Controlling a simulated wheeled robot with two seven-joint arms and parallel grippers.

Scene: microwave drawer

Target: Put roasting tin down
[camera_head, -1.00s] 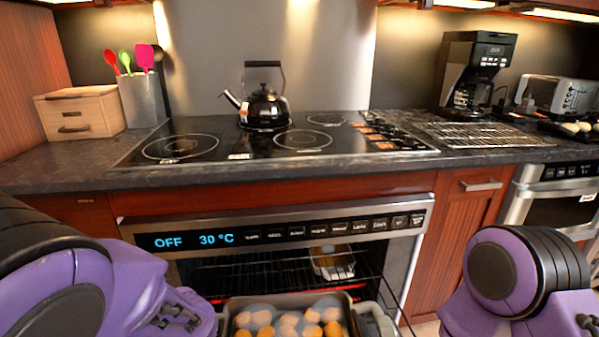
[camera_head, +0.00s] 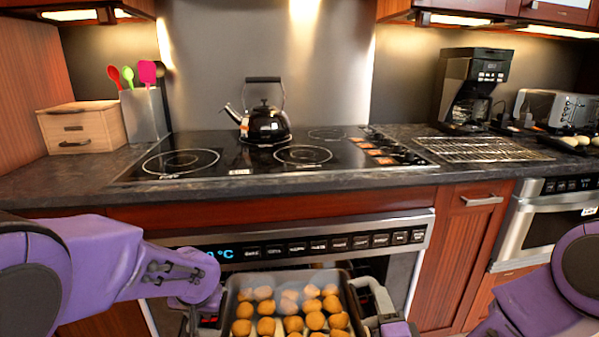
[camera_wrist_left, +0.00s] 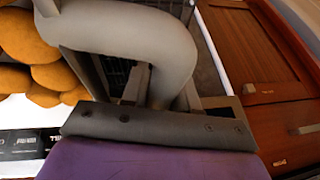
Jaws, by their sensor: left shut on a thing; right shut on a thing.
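My right gripper (camera_head: 372,312) is shut on the tin's right end. My left gripper (camera_head: 212,310) is shut at the tin's left end. In the left wrist view a thick grey curved handle of the tin (camera_wrist_left: 150,35) passes by the left gripper (camera_wrist_left: 135,85), with the browned pieces beside it. The tin hides much of the oven front.
The hob (camera_head: 235,172) on the dark counter holds a black kettle (camera_head: 265,122), with bare room in front of it. A wire rack (camera_head: 485,150) lies to the right, before a coffee maker (camera_head: 475,90) and a toaster (camera_head: 555,103). A wooden box (camera_head: 82,128) stands left.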

